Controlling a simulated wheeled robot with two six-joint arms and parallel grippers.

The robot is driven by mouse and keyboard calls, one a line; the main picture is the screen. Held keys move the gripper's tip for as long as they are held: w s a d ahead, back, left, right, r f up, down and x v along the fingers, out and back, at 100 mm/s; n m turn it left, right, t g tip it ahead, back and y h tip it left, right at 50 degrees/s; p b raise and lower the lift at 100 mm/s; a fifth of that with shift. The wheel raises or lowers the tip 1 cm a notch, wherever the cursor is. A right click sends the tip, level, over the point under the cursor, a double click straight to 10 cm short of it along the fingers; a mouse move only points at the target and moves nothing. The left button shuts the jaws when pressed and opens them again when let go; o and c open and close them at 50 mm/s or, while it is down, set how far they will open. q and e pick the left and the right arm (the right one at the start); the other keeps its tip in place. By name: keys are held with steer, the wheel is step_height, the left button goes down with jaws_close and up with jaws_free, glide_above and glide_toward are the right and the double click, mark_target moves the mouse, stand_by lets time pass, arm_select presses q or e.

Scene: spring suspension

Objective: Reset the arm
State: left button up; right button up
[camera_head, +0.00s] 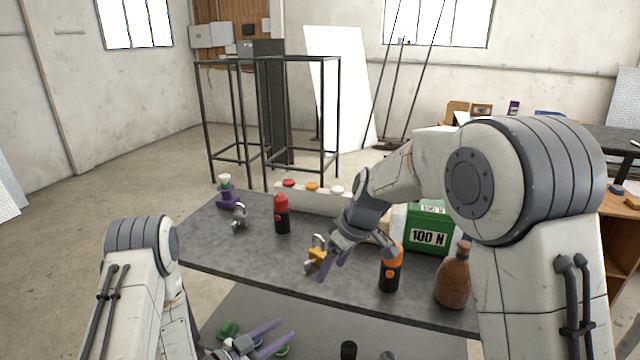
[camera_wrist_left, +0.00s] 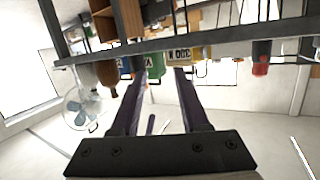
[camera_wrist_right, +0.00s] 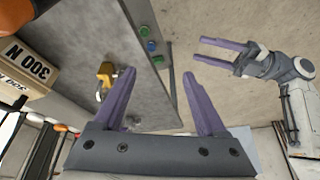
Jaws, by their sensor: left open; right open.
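My right gripper (camera_head: 340,264) is open over the grey table (camera_head: 232,246), with its purple fingers pointing down and forward. A gold padlock (camera_head: 317,258) is close to its left finger; the padlock also shows beside the fingers in the right wrist view (camera_wrist_right: 105,74). Nothing is between the right fingers (camera_wrist_right: 168,88). My left gripper (camera_head: 284,331) is low, in front of the table's near edge, open and empty. Its spread fingers also show in the left wrist view (camera_wrist_left: 160,78). The left gripper also shows in the right wrist view (camera_wrist_right: 205,52).
On the table stand a red-capped bottle (camera_head: 282,216), a grey padlock (camera_head: 239,217), an orange-capped bottle (camera_head: 389,274), a brown bottle (camera_head: 453,279) and a green box (camera_head: 429,230) marked 100 N. A black frame (camera_head: 338,118) stands behind.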

arm_select(q)
steer(key=s+d+r+g+y, duration=0.3)
steer(key=d+r+g+y, duration=0.2)
steer(key=r+y, duration=0.3)
arm_select(e)
steer(key=s+a+r+m+g+h, duration=0.1)
steer(key=s, duration=0.8)
steer(key=s+a+r+g, duration=0.1)
steer(key=s+a+r, duration=0.1)
steer(key=s, duration=0.8)
arm_select(q)
steer(key=s+r+n+g, duration=0.1)
steer(key=s+r+g, duration=0.2)
steer(key=s, duration=0.9)
steer(key=s+r+n+g+y, duration=0.1)
steer(key=s+r+g, duration=0.2)
steer(key=s, duration=0.9)
step_height(320, 180, up, 3)
steer(key=shift+s+r+y, duration=0.15)
steer(key=shift+s+y, duration=0.05)
steer(key=shift+y, duration=0.1)
arm_select(e)
steer(key=s+d+f, duration=0.1)
steer(key=s+d, duration=0.1)
steer(key=s, duration=0.4)
steer(key=s+d+f+m+h, duration=0.1)
steer(key=s+d, duration=0.1)
steer(key=s, duration=0.5)
steer(key=shift+s+d, duration=0.25)
steer(key=shift+d, duration=0.15)
